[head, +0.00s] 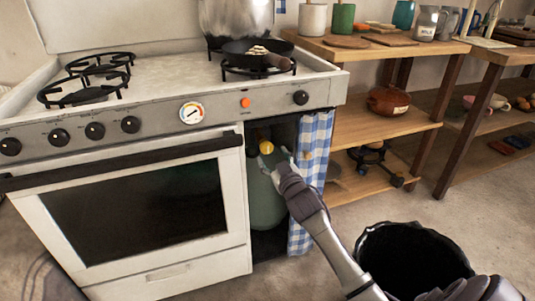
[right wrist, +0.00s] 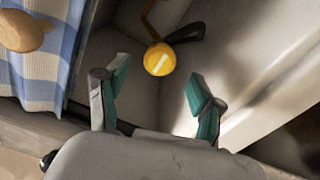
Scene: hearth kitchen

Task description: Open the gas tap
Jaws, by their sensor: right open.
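The gas tap (head: 266,146) is a round yellow knob above the green gas cylinder (head: 266,205), in the open compartment right of the oven. In the right wrist view the yellow tap (right wrist: 159,60) faces me and has a short slanted white mark. A black part and a brown hose-like piece show behind it. My right gripper (head: 273,158) reaches into the compartment. In the right wrist view my right gripper (right wrist: 160,88) is open, its green-tipped fingers apart with the tap just beyond and between them. It holds nothing, and no contact with the tap shows. My left gripper is out of view.
A blue checked curtain (head: 316,150) hangs at the compartment's right side, close to my right arm. The oven door (head: 150,200) is on the left. A black bin (head: 410,260) stands at the lower right. A pan (head: 258,52) sits on the stove.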

